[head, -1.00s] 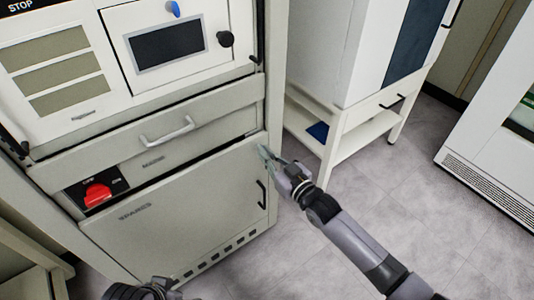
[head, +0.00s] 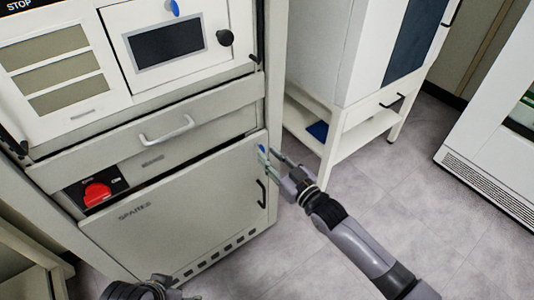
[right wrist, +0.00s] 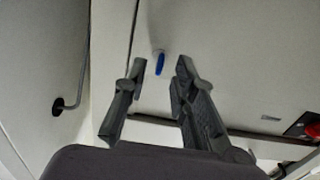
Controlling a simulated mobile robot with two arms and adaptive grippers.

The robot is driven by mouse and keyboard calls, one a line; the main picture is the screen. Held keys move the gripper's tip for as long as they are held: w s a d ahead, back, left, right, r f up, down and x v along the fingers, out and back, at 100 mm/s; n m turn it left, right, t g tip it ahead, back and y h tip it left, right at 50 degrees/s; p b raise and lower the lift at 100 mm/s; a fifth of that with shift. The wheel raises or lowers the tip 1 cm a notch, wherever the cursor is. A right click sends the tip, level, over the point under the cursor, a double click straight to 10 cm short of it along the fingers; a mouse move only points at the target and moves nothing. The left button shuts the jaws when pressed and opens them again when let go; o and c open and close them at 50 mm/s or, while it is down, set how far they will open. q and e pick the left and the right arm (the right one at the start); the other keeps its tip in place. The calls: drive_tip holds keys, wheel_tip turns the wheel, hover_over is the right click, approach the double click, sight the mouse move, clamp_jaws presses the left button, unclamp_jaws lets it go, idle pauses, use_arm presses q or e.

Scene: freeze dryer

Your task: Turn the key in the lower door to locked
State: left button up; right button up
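The lower door (head: 180,205) is a pale panel marked SPARES, and it looks shut. A small blue key (head: 262,148) sits in its upper right corner. The key also shows in the right wrist view (right wrist: 160,64), standing about upright in that picture. My right gripper (head: 270,157) is close in front of the key. In the right wrist view its fingers (right wrist: 161,70) are spread, one on each side of the key, with gaps and nothing held. Part of my left arm (head: 145,290) shows at the bottom edge of the head view; its fingers cannot be made out.
A black door handle (head: 262,193) is just below the key. A red rotary switch (head: 97,194) is at the left above the door. A drawer with a metal handle (head: 167,131) is above. A white stand (head: 335,140) is right of the cabinet, with open floor in front.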

drive_tip(key=v, duration=1)
